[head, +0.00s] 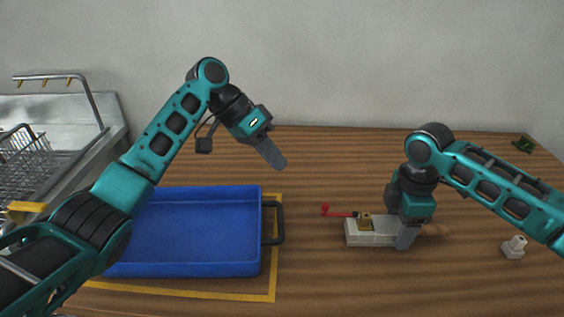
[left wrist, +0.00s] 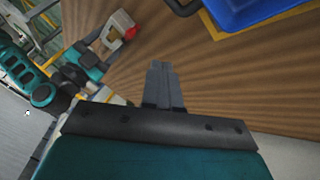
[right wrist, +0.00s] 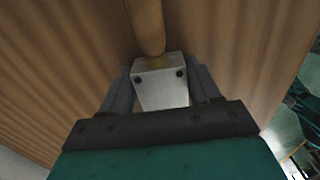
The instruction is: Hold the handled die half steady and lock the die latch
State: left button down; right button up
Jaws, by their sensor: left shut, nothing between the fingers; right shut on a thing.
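The die (head: 368,238) is a pale grey block lying on the wooden table, right of centre in the head view. Its latch has a brass-coloured bracket (head: 365,220) on top and a red lever (head: 340,213) with a red knob, pointing left. A wooden handle (head: 435,230) sticks out at the die's right end; it also shows in the right wrist view (right wrist: 147,27). My right gripper (head: 405,240) is shut on the handled die half (right wrist: 161,85), its fingers on either side of the block. My left gripper (head: 279,163) is shut and empty, raised above the table, up and left of the die.
A blue tray (head: 190,268) with a dark handle lies on a yellow-outlined area at the left. A small white part (head: 514,247) stands at the right. A green object (head: 523,143) is at the far right back. A wire basket (head: 25,165) and metal sink are far left.

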pick_arm(q)
jog(key=x, duration=0.7)
jog(key=shift+d+f, duration=0.15)
jog(key=shift+f, duration=0.05)
jog(key=shift+s+d+f, duration=0.1)
jog(key=shift+s+d, duration=0.95)
jog(key=shift+d, duration=0.15)
jog(key=shift+s+d, duration=0.3)
